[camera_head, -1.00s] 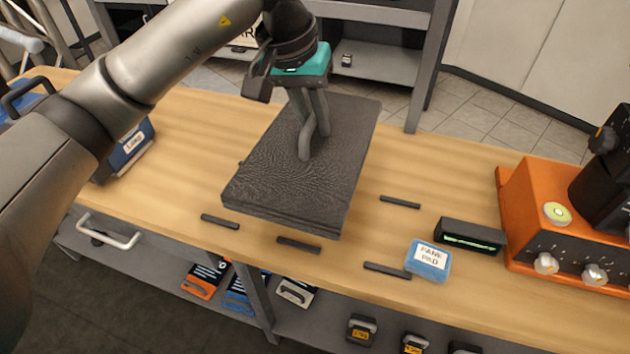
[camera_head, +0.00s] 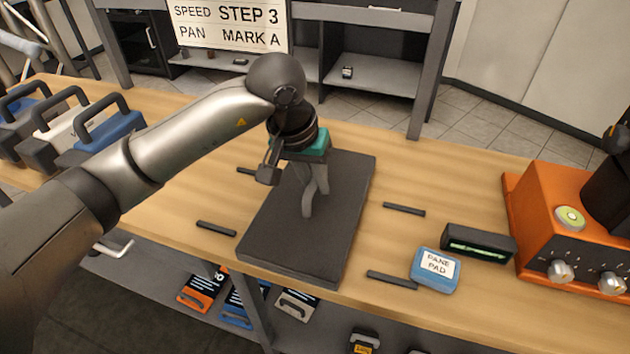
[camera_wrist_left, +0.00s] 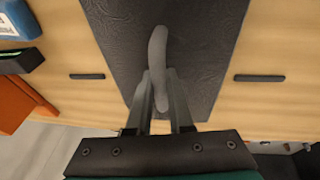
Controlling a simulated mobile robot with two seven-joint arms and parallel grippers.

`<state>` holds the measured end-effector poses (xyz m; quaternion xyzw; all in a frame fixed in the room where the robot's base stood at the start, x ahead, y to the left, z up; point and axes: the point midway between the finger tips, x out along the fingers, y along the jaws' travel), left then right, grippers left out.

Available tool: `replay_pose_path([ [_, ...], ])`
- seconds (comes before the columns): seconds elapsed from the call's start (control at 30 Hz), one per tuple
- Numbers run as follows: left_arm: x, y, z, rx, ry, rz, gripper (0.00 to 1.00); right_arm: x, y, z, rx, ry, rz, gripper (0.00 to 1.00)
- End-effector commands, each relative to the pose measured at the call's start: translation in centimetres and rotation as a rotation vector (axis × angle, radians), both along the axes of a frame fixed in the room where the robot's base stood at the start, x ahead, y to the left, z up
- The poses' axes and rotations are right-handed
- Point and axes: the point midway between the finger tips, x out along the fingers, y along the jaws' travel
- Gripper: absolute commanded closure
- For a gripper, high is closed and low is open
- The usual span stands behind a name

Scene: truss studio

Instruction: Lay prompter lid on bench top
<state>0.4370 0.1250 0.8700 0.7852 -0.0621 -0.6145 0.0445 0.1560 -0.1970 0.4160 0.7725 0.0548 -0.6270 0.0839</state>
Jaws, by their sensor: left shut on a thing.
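The prompter lid (camera_head: 290,243) is a flat dark grey panel, lying level over the middle of the bench top (camera_head: 170,205). Its front edge is near the bench's front edge, and I cannot tell whether its underside touches the wood. My left gripper (camera_head: 311,187) points down above the lid and is shut on its upright grey handle. In the left wrist view the curved handle (camera_wrist_left: 158,55) stands between the two fingers of the left gripper (camera_wrist_left: 160,98), with the lid (camera_wrist_left: 210,50) behind. My right gripper is not in view.
Short dark strips (camera_head: 216,228) lie on the wood on both sides of the lid. To the right are a blue pane pad box (camera_head: 435,281), a black display unit (camera_head: 478,243) and an orange console (camera_head: 550,225). Handled cases (camera_head: 105,135) stand at the left.

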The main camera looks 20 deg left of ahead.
Motion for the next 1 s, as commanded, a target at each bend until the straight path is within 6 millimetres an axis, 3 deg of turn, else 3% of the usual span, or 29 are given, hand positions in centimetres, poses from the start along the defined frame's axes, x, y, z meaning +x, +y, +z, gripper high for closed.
replay_pose_path([
  [0.3, 0.05, 0.01, -0.11, 0.000, -0.002, 0.000, 1.00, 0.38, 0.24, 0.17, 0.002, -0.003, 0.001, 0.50],
  [0.33, 0.02, 0.02, -0.16, 0.001, -0.001, 0.000, 0.80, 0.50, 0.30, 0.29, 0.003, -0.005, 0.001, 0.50],
  [0.6, 0.03, 0.02, -0.10, 0.001, -0.001, 0.000, 0.51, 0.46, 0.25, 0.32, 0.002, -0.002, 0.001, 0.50],
  [1.0, 0.01, 0.01, 0.16, 0.000, 0.000, 0.000, 0.51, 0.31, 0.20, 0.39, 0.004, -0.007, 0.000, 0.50],
])
